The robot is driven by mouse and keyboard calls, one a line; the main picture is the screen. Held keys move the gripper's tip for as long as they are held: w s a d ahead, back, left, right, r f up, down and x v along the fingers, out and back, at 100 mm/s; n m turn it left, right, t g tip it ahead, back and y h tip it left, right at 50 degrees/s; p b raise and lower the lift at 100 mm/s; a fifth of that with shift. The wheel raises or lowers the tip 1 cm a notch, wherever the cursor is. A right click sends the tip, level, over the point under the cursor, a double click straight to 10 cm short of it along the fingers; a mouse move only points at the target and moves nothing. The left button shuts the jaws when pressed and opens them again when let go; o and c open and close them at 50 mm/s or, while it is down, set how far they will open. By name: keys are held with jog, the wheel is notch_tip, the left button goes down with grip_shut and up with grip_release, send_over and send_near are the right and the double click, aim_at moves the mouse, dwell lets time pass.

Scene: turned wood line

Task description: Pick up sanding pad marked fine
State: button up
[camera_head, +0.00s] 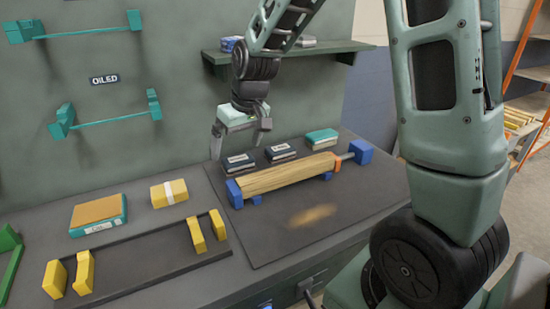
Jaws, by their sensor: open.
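Three small pads lie in a row at the back of the dark mat (361,205). The left pad (240,163) and middle pad (281,153) are dark with pale labels; the right pad (321,138) has a teal top. Their labels are too small to read, so I cannot tell which is marked fine. My gripper (238,145) is open and empty, pointing down above the left pad, with its fingers spread wide to either side. I cannot tell how high the fingertips are above it.
A turned wood piece (286,176) sits in a blue clamp (362,152) just in front of the pads. A teal block with a tan top (98,213), a yellow block (169,191) and a yellow-ended rack (150,254) stand left. A wall shelf (285,56) hangs behind my arm.

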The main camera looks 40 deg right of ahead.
jog(key=w+d+f+m, duration=0.1)
jog(key=w+d+m, duration=0.15)
jog(key=d, duration=0.55)
jog(key=t+h, duration=0.1)
jog(key=h, duration=0.1)
send_near(281, 148)
jog(key=shift+m, duration=0.45)
jog(key=x, duration=0.4)
jog(key=shift+w, duration=0.25)
jog(key=shift+p+x, duration=0.8)
jog(key=shift+x, duration=2.2)
jog(key=shift+s, duration=0.1)
jog(key=c, duration=0.7)
